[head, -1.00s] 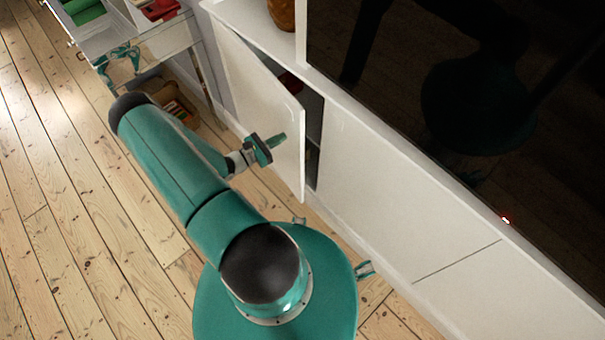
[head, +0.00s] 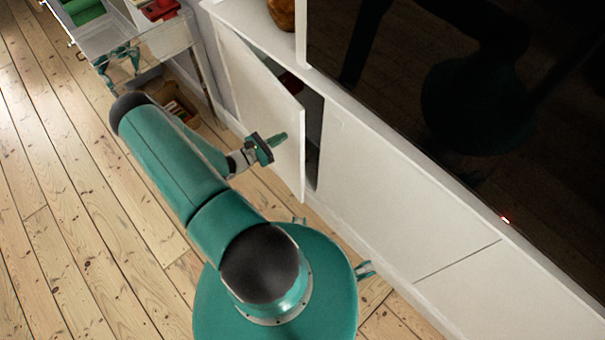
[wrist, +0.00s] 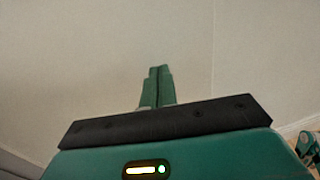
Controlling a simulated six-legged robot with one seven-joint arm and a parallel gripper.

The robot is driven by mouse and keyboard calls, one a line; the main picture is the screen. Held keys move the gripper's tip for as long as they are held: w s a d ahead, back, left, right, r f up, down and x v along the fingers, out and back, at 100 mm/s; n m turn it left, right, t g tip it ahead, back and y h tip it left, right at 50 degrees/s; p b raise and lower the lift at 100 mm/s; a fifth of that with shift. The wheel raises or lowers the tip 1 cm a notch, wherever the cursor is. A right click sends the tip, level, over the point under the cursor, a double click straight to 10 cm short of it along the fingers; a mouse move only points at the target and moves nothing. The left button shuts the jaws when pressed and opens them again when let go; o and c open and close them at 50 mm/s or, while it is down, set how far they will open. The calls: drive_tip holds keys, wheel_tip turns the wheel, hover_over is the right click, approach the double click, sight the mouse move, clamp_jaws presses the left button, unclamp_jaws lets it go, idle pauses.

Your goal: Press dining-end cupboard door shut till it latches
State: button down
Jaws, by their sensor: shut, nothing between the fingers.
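The white cupboard door (head: 262,105) stands ajar in the head view, its right edge swung out from the cabinet and a dark gap behind that edge. My gripper (head: 281,138) is shut and empty, in front of the door's outer face near its free edge. In the wrist view the closed fingers (wrist: 158,80) point at a pale panel (wrist: 90,60) that fills most of the picture. I cannot tell whether the fingertips touch it.
The fixed white cabinet front (head: 380,180) runs to the lower right under a dark glossy screen (head: 430,90). A brown pot (head: 283,14) stands on top. A glass-topped table (head: 150,45) and a box (head: 180,105) are at the upper left. Floorboards (head: 90,220) are clear at left.

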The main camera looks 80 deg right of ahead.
drive_tip(key=x, duration=0.9)
idle(3.0)
drive_tip(key=shift+a, duration=0.15)
drive_tip(key=v, duration=1.3)
drive_tip(key=shift+w, duration=0.1)
idle(1.1)
drive_tip(key=w+a+r+m+t+y, duration=0.3)
drive_tip(key=w+a+r+m+t, duration=0.1)
drive_tip(key=w+a+r, duration=0.8)
drive_tip(key=w+a+r+m+t+y, duration=0.45)
drive_tip(key=w+a+r, duration=0.45)
drive_tip(key=r, duration=0.5)
drive_tip(key=s+a+r+t+y, duration=0.1)
drive_tip(key=a+r+t+y, duration=0.1)
drive_tip(key=a+r+t, duration=0.3)
drive_tip(key=s+a+r+t+y, duration=0.2)
drive_tip(key=a+r+t, duration=0.4)
drive_tip(key=a+r, duration=0.8)
drive_tip(key=a, duration=0.6)
drive_tip(key=shift+s+r, duration=0.2)
